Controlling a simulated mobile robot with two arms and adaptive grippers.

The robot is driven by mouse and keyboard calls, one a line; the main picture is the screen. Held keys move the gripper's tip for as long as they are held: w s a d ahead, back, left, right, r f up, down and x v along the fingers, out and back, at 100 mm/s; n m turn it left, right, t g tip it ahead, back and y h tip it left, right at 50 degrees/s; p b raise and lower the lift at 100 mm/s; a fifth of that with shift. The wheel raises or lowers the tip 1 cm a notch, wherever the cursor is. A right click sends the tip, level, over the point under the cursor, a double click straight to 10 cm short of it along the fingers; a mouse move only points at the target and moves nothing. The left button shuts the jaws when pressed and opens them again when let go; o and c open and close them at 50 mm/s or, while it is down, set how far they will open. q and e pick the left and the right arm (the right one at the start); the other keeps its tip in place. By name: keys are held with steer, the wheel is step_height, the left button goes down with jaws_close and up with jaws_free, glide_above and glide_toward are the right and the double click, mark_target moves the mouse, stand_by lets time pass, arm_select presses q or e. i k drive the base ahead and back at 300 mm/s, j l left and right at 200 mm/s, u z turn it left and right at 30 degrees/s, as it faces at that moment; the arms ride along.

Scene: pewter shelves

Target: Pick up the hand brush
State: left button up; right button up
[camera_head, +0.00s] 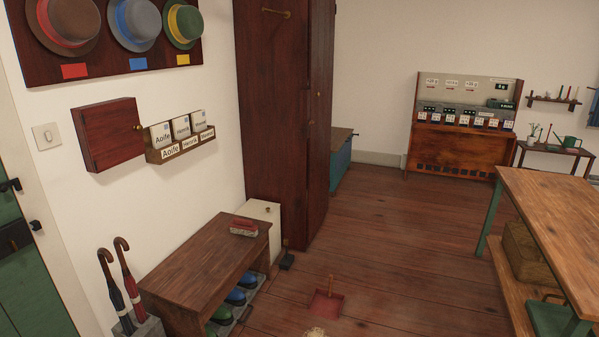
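What looks like the hand brush (243,228) lies on top of the dark wooden bench (200,262), near its far right end. It is a small red block with a paler band, and too small to make out finely. A red dustpan (326,303) with an upright handle sits on the wooden floor to the right of the bench. A pale heap (315,333) is cut off by the bottom edge, and I cannot tell what it is. Neither of my grippers is in view.
Shoes (236,297) stand under the bench, and umbrellas (122,285) stand at its left. A tall dark cabinet (285,110) and a small cream cabinet (262,215) are behind it. A wooden workbench (555,225) is at the right. The floor between is mostly clear.

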mark_target(245, 227)
steer(key=i+l+u, duration=0.15)
steer(key=i, duration=1.45)
